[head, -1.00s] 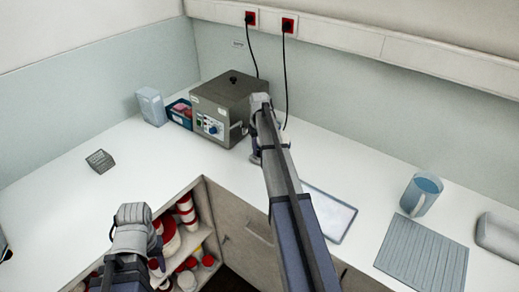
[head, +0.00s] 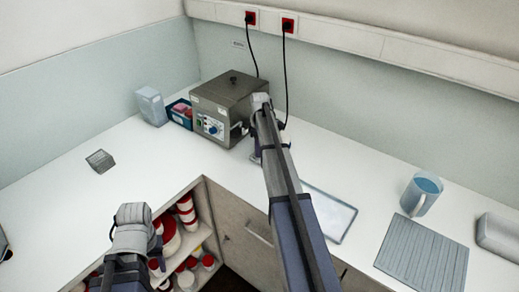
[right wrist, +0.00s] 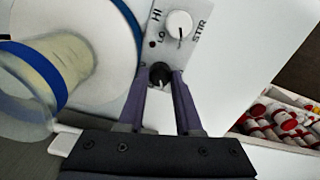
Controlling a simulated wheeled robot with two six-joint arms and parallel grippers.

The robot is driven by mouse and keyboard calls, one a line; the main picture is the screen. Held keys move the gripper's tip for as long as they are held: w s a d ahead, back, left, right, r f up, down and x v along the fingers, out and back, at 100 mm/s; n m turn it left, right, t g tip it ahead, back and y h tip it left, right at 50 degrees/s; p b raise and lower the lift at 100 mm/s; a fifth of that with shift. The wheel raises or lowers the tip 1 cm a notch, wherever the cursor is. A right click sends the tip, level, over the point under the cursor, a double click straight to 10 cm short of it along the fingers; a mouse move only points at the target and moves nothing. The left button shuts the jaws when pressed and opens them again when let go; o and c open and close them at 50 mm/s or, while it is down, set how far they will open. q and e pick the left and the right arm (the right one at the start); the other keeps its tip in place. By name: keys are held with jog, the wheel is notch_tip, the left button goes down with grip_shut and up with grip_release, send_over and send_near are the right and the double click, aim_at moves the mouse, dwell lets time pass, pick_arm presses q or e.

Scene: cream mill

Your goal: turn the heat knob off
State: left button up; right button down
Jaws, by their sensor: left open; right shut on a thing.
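In the right wrist view a pale control panel (right wrist: 193,52) carries a white knob (right wrist: 180,24) and a black knob (right wrist: 160,74). The letters HI, LO and STIR show around the white knob; the black knob's label cannot be read. My right gripper (right wrist: 161,84) is shut on the black knob, one finger on each side. In the head view my right arm hides this panel and most of the right gripper (head: 256,152). My left gripper (head: 133,236) is open and empty in front of the counter, over the open shelves.
A steel box (head: 229,100) with a blue knob stands in the corner. A cream-coloured vessel (right wrist: 48,75) with a blue band is close beside my right gripper. The left counter is mostly clear.

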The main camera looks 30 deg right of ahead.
jog(key=shift+n, duration=0.3)
dwell(0.4)
jog(key=c, duration=0.6)
grip_release()
